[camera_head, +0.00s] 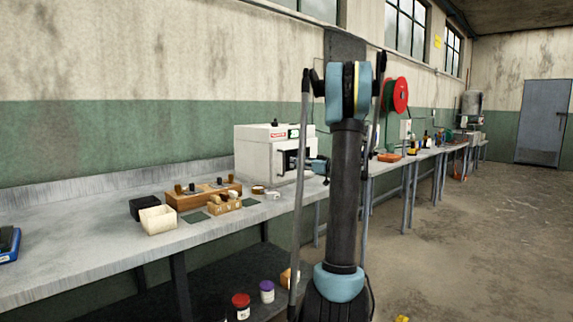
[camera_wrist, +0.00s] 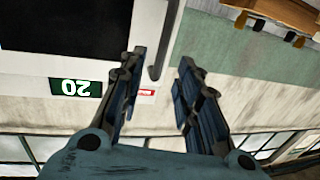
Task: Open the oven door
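The oven is a white box (camera_head: 262,150) on the long bench in the head view, with a dark window on its front. In the wrist view, which is upside down, its front shows a black window (camera_wrist: 60,28), a green display (camera_wrist: 76,87) reading 20, and a dark bar handle (camera_wrist: 167,38). The door looks shut. My gripper (camera_wrist: 162,58) is open, its fingers on either side of the handle's end, with no clear grip on it. In the head view my gripper (camera_head: 318,166) is at the oven front, partly hidden by my arm.
Left of the oven, the bench (camera_head: 85,250) holds a wooden block (camera_head: 190,198), a cream box (camera_head: 158,219) and a black box (camera_head: 143,207). Jars with red (camera_head: 241,300) and purple (camera_head: 267,286) lids stand on the lower shelf. The floor (camera_head: 480,240) at right is mostly clear.

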